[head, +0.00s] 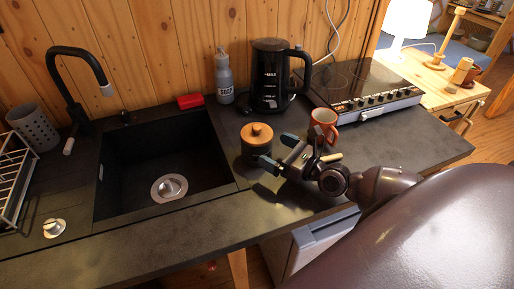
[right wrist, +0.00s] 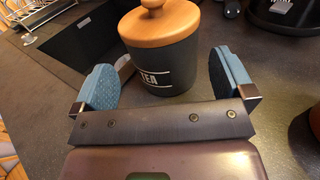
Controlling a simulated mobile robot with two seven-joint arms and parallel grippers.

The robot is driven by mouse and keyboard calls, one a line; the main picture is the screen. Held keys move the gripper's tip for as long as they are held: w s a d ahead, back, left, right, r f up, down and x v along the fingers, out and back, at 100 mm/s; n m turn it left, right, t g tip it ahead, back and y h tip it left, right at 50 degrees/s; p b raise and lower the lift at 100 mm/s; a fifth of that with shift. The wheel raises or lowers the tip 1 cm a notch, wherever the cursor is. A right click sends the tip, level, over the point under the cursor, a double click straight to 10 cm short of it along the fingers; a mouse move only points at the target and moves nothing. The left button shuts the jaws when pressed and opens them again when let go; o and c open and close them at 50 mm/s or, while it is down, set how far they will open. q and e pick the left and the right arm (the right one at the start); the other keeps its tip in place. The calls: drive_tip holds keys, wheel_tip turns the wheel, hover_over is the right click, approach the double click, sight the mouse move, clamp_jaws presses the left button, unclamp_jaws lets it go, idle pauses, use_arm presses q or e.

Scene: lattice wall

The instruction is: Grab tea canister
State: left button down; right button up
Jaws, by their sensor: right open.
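The tea canister (head: 256,150) is dark grey with a round wooden lid and stands upright on the dark counter, right of the sink. In the right wrist view the canister (right wrist: 165,60) shows the white letters "TEA" on its side and a knob on its lid. My right gripper (head: 277,149) is open, its two blue-padded fingers pointing at the canister from the right. In the right wrist view my right gripper (right wrist: 163,88) has one finger on each side of the canister's lower front, with the canister just beyond them. My left gripper is not in view.
An orange-red mug (head: 323,124) stands close behind my right gripper. A black kettle (head: 270,75), a grey bottle (head: 224,76) and a red sponge (head: 190,101) stand along the wall. The black sink (head: 120,165) is left of the canister. The front counter is clear.

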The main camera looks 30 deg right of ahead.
sight(262, 144)
drive_tip(key=shift+p+x, duration=0.55)
drive_tip(key=shift+x, duration=2.05)
drive_tip(key=shift+f, duration=0.15)
drive_tip(key=shift+d, duration=0.1)
drive_tip(key=shift+c, duration=0.5)
